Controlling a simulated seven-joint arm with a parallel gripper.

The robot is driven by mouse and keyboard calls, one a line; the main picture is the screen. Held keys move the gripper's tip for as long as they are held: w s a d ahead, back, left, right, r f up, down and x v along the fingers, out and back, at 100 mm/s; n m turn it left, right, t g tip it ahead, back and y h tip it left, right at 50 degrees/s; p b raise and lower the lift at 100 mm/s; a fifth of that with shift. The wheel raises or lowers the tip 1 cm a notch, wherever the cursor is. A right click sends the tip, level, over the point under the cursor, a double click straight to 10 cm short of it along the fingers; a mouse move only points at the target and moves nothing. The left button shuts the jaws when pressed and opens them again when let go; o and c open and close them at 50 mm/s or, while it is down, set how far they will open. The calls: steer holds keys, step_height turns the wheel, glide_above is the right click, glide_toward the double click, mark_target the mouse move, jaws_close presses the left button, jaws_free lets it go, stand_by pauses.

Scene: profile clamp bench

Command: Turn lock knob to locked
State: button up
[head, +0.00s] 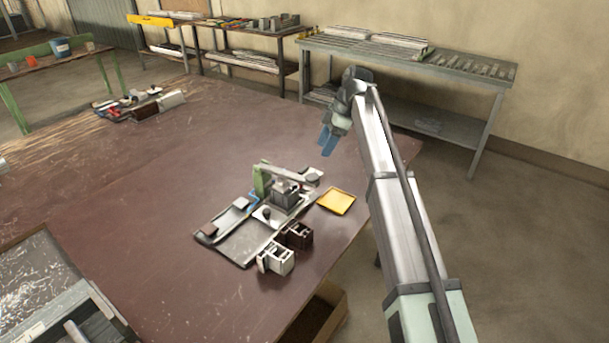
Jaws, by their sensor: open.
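The clamp fixture stands on the brown bench. It has a grey base plate (243,244), a green upright (261,181) and a pale bar (289,174) reaching right over a dark grey block (285,194). A small rounded part (265,212) sits in front of the block. I cannot tell which part is the lock knob, nor which way it is turned. My gripper (327,142) has blue fingers and hangs in the air, up and right of the fixture in the picture. It is open and apart from everything, with nothing visible between its fingers.
A dark profile block (298,236) and a white one (276,259) stand at the plate's front right. A yellow pad (336,201) lies to the right, near the bench edge. A grey tray (45,285) is at lower left. The bench top (150,200) left of the fixture is clear.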

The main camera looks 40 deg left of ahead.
steer(key=x, duration=0.4)
steer(key=a+x, duration=0.1)
steer(key=x, duration=0.8)
steer(key=shift+s+a+r, duration=0.1)
steer(key=shift+s+a, duration=0.05)
steer(key=shift+a, duration=0.15)
jaws_close()
